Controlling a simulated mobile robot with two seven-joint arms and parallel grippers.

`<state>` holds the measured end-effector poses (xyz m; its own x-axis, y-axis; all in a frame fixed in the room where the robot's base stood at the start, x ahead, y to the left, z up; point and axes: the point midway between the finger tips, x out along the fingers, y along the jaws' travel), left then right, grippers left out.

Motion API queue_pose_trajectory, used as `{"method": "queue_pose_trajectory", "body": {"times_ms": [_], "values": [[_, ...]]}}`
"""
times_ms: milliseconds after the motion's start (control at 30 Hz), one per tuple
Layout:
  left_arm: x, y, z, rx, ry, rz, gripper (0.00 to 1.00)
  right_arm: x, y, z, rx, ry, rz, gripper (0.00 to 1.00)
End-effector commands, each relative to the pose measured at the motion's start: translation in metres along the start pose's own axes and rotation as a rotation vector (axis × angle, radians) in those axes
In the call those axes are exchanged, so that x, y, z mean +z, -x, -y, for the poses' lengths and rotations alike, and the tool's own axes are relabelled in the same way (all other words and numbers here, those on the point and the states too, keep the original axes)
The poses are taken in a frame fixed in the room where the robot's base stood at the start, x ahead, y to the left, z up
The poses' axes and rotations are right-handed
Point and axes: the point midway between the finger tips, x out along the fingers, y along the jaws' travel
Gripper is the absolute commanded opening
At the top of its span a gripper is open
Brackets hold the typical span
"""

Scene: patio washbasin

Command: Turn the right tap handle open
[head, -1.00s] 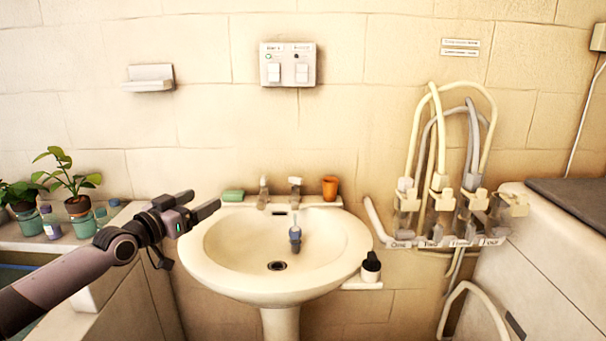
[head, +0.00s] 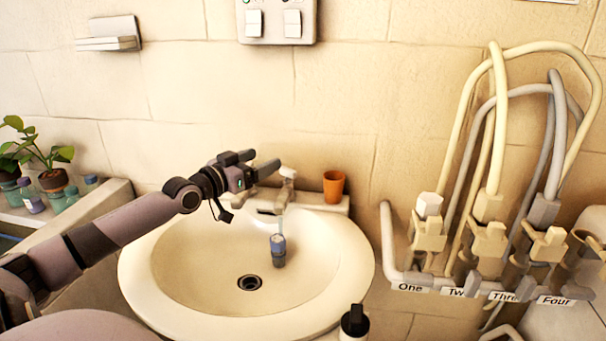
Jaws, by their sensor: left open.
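The white washbasin (head: 335,262) stands against the wall with a dark drain in its bowl. The right tap (head: 287,181), pale with a handle on top, rises from the back ledge, just right of my gripper. The left tap is hidden behind my left gripper. My left gripper (head: 263,162) is open and empty, its fingers pointing right toward the right tap's handle. It appears close to the handle, but I cannot tell whether they touch. My right gripper is not in view.
An orange cup (head: 333,187) stands on the ledge right of the tap. A blue-grey item (head: 278,248) with a thin pale stem is in the bowl. A dark-capped bottle (head: 354,322) is at front right. Hoses (head: 497,120) hang on a labelled rack at right.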

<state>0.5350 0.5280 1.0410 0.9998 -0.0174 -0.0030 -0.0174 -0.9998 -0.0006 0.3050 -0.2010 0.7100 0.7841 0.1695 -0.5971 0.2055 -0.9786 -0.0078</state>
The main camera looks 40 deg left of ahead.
Motion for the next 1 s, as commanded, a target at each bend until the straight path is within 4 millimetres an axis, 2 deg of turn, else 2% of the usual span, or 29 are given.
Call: {"method": "queue_pose_trajectory", "body": {"times_ms": [33, 200, 300, 633, 1000], "values": [[0.026, 0.000, 0.000, 0.000, 0.001, 0.002, 0.79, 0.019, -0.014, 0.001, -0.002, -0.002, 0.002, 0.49], [0.054, 0.000, 0.000, 0.000, 0.000, 0.001, 0.79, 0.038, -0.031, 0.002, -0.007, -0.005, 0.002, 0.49], [0.064, 0.000, 0.000, 0.000, 0.000, 0.000, 0.79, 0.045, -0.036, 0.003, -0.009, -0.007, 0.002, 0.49], [0.068, -0.004, 0.000, 0.000, 0.001, -0.001, 0.79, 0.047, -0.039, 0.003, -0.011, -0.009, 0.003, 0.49], [0.069, -0.030, 0.000, -0.001, 0.001, -0.002, 0.79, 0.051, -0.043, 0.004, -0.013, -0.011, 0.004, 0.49]]}}
